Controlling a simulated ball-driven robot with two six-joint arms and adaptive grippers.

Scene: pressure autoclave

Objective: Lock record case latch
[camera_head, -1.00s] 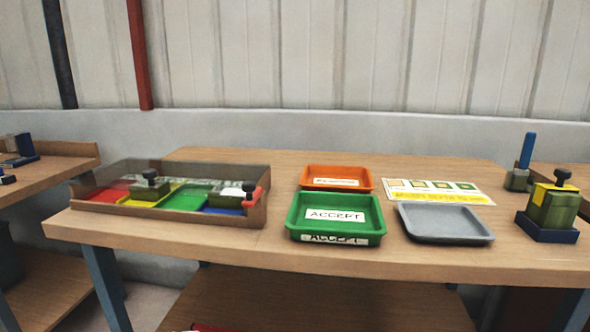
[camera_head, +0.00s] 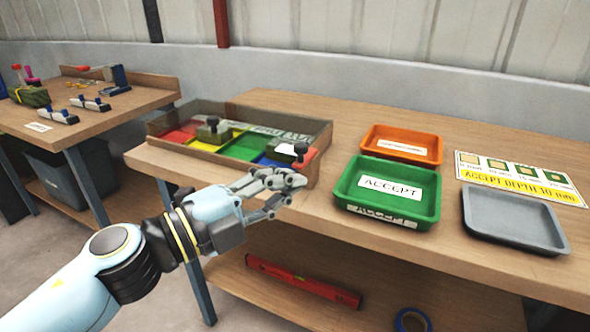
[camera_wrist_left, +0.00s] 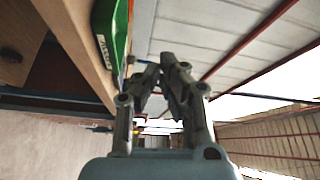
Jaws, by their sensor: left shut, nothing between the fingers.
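A shallow wooden case (camera_head: 222,167) with red, yellow, green and blue sections sits on the left part of the bench. A small red piece (camera_head: 303,155) is at its right front corner; I cannot tell whether it is a latch, or locked. My left gripper (camera_head: 286,190) is in front of the bench edge, near that corner. Its fingers look shut and empty in the left wrist view (camera_wrist_left: 160,72), where the case does not show. I cannot tell whether it touches the case. My right gripper is not in view.
A green ACCEPT tray (camera_head: 388,208), an orange tray (camera_head: 402,138) and a grey tray (camera_head: 514,216) stand right of the case. A printed card (camera_head: 521,180) lies behind the grey tray. A red level (camera_head: 303,281) lies on the lower shelf. Another bench (camera_head: 92,120) is at left.

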